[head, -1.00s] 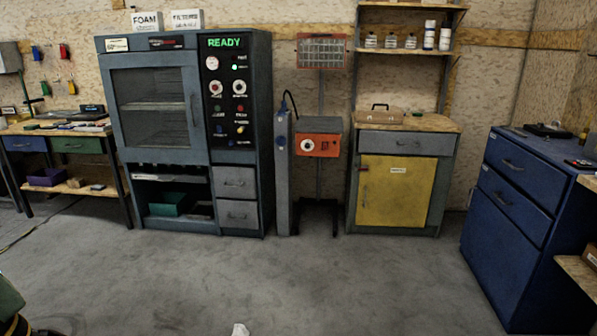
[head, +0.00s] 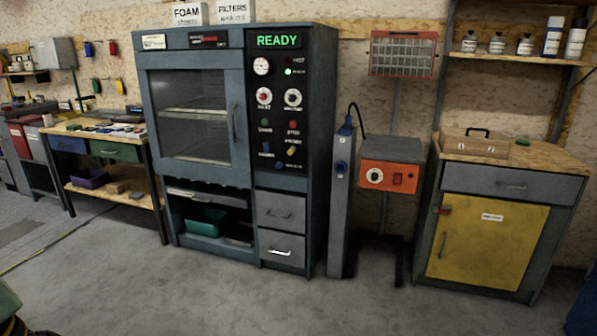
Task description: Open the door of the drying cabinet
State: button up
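The drying cabinet (head: 322,150) is a tall blue-grey unit against the back wall, left of centre in the head view. Its glass-fronted door (head: 193,120) looks closed, and shelves show through the glass. A vertical handle (head: 234,123) sits on the door's right side. A black control panel (head: 279,100) with a green READY display, a gauge, knobs and coloured buttons is to the right of the door. My gripper is not in view.
Clear concrete floor (head: 230,300) lies in front. A workbench (head: 107,130) stands left of the cabinet. A grey post (head: 341,200) and an orange-fronted box (head: 390,177) on a stand are close on its right, then a yellow-door cupboard (head: 488,240).

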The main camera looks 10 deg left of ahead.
aim_at(233, 62)
jog(key=i+j+u, duration=0.1)
jog(key=i+u, duration=0.25)
jog(key=i, duration=0.3)
jog(key=i+l+u, duration=0.1)
jog(key=i+u, duration=0.3)
jog(key=i, duration=0.2)
jog(key=i+j+z, duration=0.3)
jog(key=i+j, duration=0.15)
jog(key=i, duration=0.35)
jog(key=i+j+z, duration=0.25)
jog(key=i+j, duration=0.35)
jog(key=i, duration=0.15)
